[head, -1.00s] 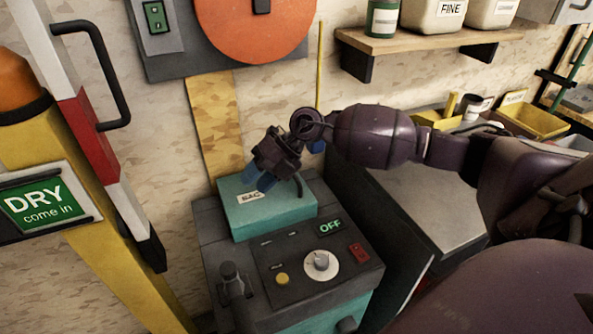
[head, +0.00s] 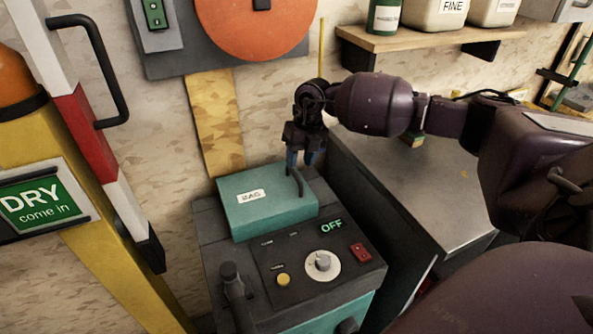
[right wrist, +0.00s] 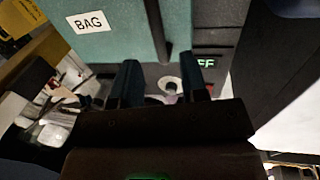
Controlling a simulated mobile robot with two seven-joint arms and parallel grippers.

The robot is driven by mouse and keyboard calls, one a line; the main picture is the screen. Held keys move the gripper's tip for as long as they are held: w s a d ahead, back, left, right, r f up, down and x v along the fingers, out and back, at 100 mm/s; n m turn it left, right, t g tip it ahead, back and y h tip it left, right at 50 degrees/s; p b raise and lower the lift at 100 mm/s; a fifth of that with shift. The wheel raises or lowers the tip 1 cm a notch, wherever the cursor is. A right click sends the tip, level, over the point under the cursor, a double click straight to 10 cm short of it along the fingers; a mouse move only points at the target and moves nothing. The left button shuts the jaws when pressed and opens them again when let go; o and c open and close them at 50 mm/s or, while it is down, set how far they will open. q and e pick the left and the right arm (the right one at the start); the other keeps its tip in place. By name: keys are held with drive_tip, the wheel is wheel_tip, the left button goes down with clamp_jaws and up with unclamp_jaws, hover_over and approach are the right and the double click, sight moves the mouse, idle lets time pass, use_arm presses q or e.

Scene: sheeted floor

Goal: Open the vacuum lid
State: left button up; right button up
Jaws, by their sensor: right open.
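The vacuum (head: 212,255) is a dark grey and teal machine, low in the middle of the head view. Its teal lid (head: 270,208), labelled BAG, lies flat and closed on top. A dark curved handle (head: 297,184) stands at the lid's right side. My right gripper (head: 301,164) points down just above the handle, open with blue fingertips. In the right wrist view, the lid (right wrist: 125,40) is at upper left, and the dark handle (right wrist: 158,35) shows beyond the open fingers (right wrist: 160,82). I cannot tell whether they touch it. My left gripper is out of view.
The vacuum's panel has a white dial (head: 322,264), a red switch (head: 361,252) and an OFF display (head: 331,225). A grey bench (head: 420,190) stands to the right. A yellow post with a DRY sign (head: 42,208) is at left. A shelf (head: 420,42) hangs above.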

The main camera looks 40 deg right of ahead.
sight(296, 174)
drive_tip(key=shift+w+a+f, duration=0.1)
drive_tip(key=shift+a+f, duration=0.1)
drive_tip(key=shift+f, duration=0.75)
drive_tip(key=shift+a+f, duration=0.2)
drive_tip(key=shift+f, duration=0.75)
clamp_jaws()
